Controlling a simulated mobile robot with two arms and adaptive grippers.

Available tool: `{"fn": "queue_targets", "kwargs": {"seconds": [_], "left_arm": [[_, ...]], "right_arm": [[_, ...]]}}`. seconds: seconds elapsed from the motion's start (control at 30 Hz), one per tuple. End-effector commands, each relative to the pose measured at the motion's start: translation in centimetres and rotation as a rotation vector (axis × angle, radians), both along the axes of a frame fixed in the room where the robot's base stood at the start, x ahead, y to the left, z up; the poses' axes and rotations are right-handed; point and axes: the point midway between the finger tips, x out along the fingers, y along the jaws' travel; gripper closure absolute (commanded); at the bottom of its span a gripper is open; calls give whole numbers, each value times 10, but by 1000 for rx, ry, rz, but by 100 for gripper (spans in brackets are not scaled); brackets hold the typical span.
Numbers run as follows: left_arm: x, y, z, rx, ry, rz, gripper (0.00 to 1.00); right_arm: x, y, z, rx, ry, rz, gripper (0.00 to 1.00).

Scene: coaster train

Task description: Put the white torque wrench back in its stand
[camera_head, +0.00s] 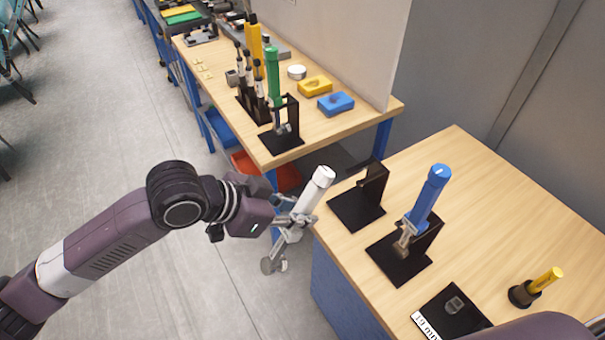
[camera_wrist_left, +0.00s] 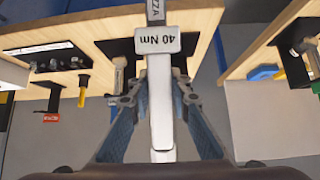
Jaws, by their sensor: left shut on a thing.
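The white torque wrench (camera_head: 319,184) is held upright, slightly tilted, by my left gripper (camera_head: 290,221), off the near left edge of the right-hand table. Its head hangs below the fingers. In the left wrist view the white wrench (camera_wrist_left: 162,105) with a "40 Nm" label lies between the fingers of my left gripper (camera_wrist_left: 160,98). An empty black stand (camera_head: 358,205) is on the table just right of the wrench. Beside it, a blue torque wrench (camera_head: 427,200) stands in another black stand (camera_head: 396,266). My right gripper is out of view.
A black plate (camera_head: 450,314) with a small grey part and a yellow-handled tool (camera_head: 545,281) are nearer on this table (camera_head: 480,185). The far table (camera_head: 350,123) holds a green torque wrench (camera_head: 273,78) in a stand, and yellow and blue blocks. Floor on the left is clear.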

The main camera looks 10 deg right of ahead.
Motion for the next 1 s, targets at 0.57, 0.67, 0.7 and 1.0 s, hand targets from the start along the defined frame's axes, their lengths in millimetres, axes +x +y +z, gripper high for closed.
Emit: {"fn": "queue_targets", "kwargs": {"seconds": [0.57,0.67,0.7,1.0], "left_arm": [[41,-24,44,-493,-145,-12,100],[46,-20,44,-522,-166,17,100],[48,-18,45,-530,-173,26,100],[55,-24,46,-542,-185,43,100]], "right_arm": [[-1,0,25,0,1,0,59],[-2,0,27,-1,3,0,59],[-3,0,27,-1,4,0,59],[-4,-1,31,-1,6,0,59]]}}
